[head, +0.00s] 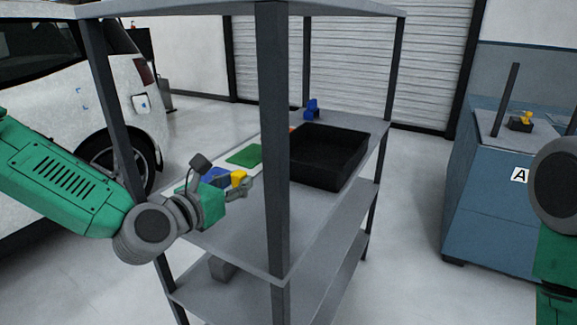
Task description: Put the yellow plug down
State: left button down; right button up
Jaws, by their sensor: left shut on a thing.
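My left gripper (236,187) is over the near left part of the grey shelf unit's middle board (235,225). It is shut on a small yellow piece, which looks like the yellow plug (239,178). The gripper hides part of it, and I cannot tell whether it touches the board. Another small yellow piece (526,117) sits on a dark block on top of the blue cabinet (490,190) at the right. My right arm shows at the right edge, but its gripper is out of view.
A black bin (328,172) stands on the board, with a blue item (312,107) behind it. A green mat (245,155) and a blue piece (215,175) lie near my gripper. A shelf post (273,140) rises just right of it. The near board is clear.

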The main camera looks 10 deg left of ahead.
pick_arm(q)
send_over(242, 232)
jog(key=f, duration=0.5)
jog(key=shift+a, duration=0.3)
jog(key=shift+w+a+f+b, duration=0.15)
jog(key=shift+a+f+b, duration=0.15)
jog(key=shift+f, duration=0.3)
jog(key=f, duration=0.1)
jog(key=d+f, duration=0.1)
jog(key=f, duration=0.1)
jog(key=shift+d, duration=0.1)
